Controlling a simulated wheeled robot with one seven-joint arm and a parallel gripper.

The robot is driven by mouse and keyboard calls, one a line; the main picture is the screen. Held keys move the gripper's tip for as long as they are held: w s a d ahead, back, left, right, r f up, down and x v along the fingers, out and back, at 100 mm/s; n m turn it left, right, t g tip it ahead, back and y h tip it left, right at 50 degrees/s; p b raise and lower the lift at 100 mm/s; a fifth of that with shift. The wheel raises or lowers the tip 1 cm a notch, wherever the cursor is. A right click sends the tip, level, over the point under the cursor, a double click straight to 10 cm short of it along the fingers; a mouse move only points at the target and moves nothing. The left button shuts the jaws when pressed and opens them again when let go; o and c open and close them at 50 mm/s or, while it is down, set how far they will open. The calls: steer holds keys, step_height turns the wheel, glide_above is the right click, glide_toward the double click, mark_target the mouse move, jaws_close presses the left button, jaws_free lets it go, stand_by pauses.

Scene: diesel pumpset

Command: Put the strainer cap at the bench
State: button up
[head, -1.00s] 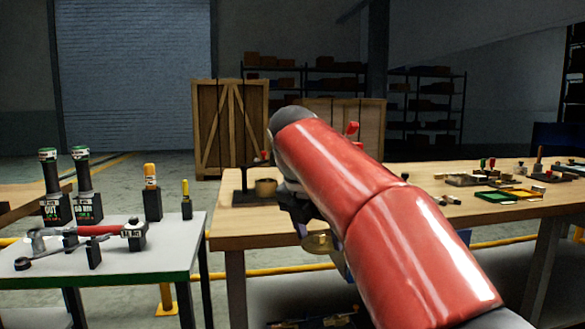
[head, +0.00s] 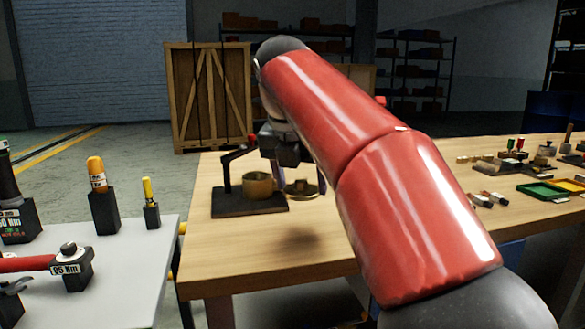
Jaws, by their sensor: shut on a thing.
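The strainer cap appears to be the round brass-coloured piece (head: 302,189) under my gripper (head: 302,181). My gripper is shut on it, but my red arm hides much of the grip. The cap is over the wooden bench (head: 225,260), just right of a dark stand. A soft shadow lies on the bench top nearer to me, and the cap looks held above the surface. I cannot tell its exact height.
A dark stand (head: 228,205) with a brass-coloured cup (head: 257,186) is close left of the cap. A white table (head: 120,270) with tools stands at left. Green and yellow trays (head: 545,190) and small parts lie at the bench's right. The bench's front left is clear.

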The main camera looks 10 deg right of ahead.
steer(key=shift+w, duration=0.1)
steer(key=shift+r, duration=0.1)
steer(key=b, duration=0.4)
glide_above(303, 231)
steer(key=s, duration=0.1)
steer(key=f, duration=0.4)
steer(key=a+f, duration=0.1)
steer(key=f, duration=0.1)
steer(key=shift+s+f, duration=0.1)
steer(key=shift+f+b, duration=0.4)
steer(key=shift+f, duration=0.15)
steer(key=shift+f, duration=0.35)
stand_by(0.6)
steer(key=o, duration=1.3)
